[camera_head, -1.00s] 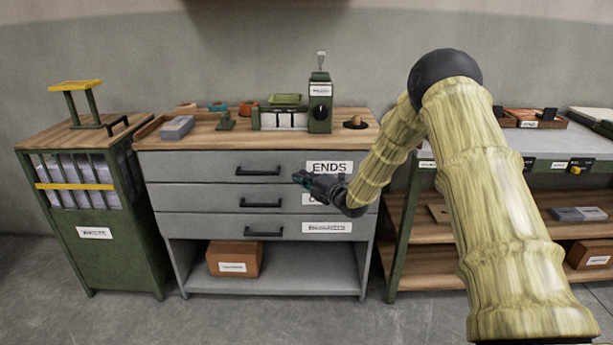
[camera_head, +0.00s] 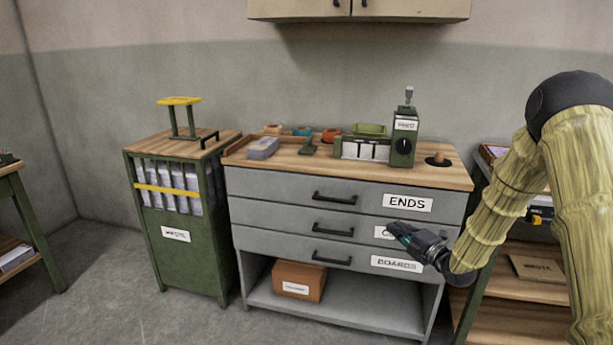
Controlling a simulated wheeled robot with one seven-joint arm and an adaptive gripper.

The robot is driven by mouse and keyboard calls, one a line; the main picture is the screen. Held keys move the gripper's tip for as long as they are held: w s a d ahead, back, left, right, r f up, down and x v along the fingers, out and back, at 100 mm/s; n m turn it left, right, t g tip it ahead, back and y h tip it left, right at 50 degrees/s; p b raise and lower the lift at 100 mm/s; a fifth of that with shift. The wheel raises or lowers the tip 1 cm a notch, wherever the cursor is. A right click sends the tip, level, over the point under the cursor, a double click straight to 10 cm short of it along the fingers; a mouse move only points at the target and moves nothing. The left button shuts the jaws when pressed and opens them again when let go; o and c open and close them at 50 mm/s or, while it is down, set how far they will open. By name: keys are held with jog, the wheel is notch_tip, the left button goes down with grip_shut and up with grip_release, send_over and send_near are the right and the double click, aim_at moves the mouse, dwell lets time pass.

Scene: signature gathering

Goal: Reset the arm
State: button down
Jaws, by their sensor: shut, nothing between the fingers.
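My gripper (camera_head: 396,232) is at the end of my bent arm, on the right side of the head view. It is dark, points left, and is shut and empty. It shows in front of the lower drawers of the grey drawer cabinet (camera_head: 280,185), partly covering the middle drawer's label. The gap between gripper and drawers cannot be told exactly; no contact is visible. All the drawers look closed. The top one is labelled ENDS (camera_head: 407,203).
A green waste bin (camera_head: 180,262) stands left of the cabinet. A green device (camera_head: 403,140) and small items stand on the cabinet top. A brown box (camera_head: 299,281) sits on its lower shelf. Another bench (camera_head: 520,292) is behind my arm. Floor at left (camera_head: 110,310) is clear.

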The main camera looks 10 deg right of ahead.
jog(key=s+a+f+m+g+h, duration=0.2)
jog(key=s+a+f+m+g, duration=0.3)
jog(key=s+f, duration=0.65)
jog(key=s+a+f+m+g+h, duration=0.2)
jog(key=s+a+f+m, duration=0.5)
jog(key=f, duration=0.8)
jog(key=s+a+f+m+g+h, duration=0.1)
jog(key=s+f+m+g, duration=0.15)
jog(key=s, duration=0.35)
jog(key=s+a+f+m+g, duration=0.1)
jog(key=s+a+f+m, duration=0.1)
jog(key=s+f, duration=0.35)
jog(key=s+a+f+m+g+h, duration=0.1)
jog(key=s+a+m+g, duration=0.15)
jog(key=s, duration=1.05)
jog(key=s+a+f+m+g, duration=0.1)
jog(key=s+m+g, duration=0.25)
jog(key=s, duration=0.85)
notch_tip(320, 180, up, 18)
jog(key=p, duration=1.8)
jog(key=shift+d, duration=0.25)
